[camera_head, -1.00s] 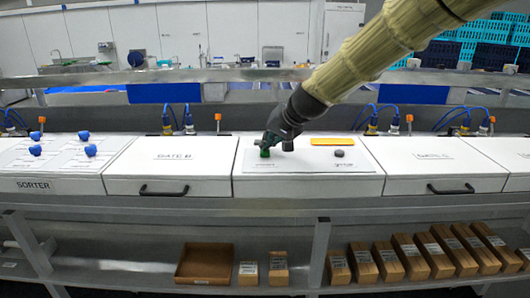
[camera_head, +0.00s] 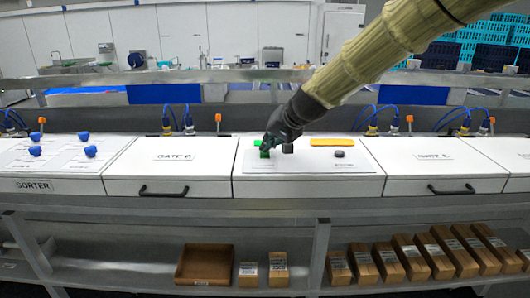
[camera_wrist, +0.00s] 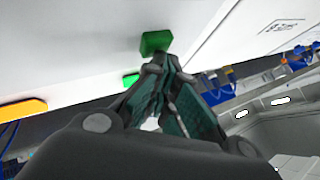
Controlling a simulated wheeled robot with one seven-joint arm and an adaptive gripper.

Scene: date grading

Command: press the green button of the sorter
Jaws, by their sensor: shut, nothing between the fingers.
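The green button (camera_head: 264,154) sits on the left part of the white sorter panel (camera_head: 310,175). My gripper (camera_head: 267,146) is shut and empty, pointing down at the button from behind and above. In the wrist view the button (camera_wrist: 156,41) shows just past the tips of my gripper (camera_wrist: 160,62). The tips are at or very near the button; I cannot tell if they touch it. A small bright green strip (camera_head: 256,142) shows on the panel behind the button, and it also shows in the wrist view (camera_wrist: 130,79).
A dark round button (camera_head: 339,154) and a yellow-orange bar (camera_head: 333,142) lie on the panel's right side. White gate covers with black handles (camera_head: 164,190) flank the panel. Blue knobs (camera_head: 83,135) stand on the far-left section. A metal rail runs behind.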

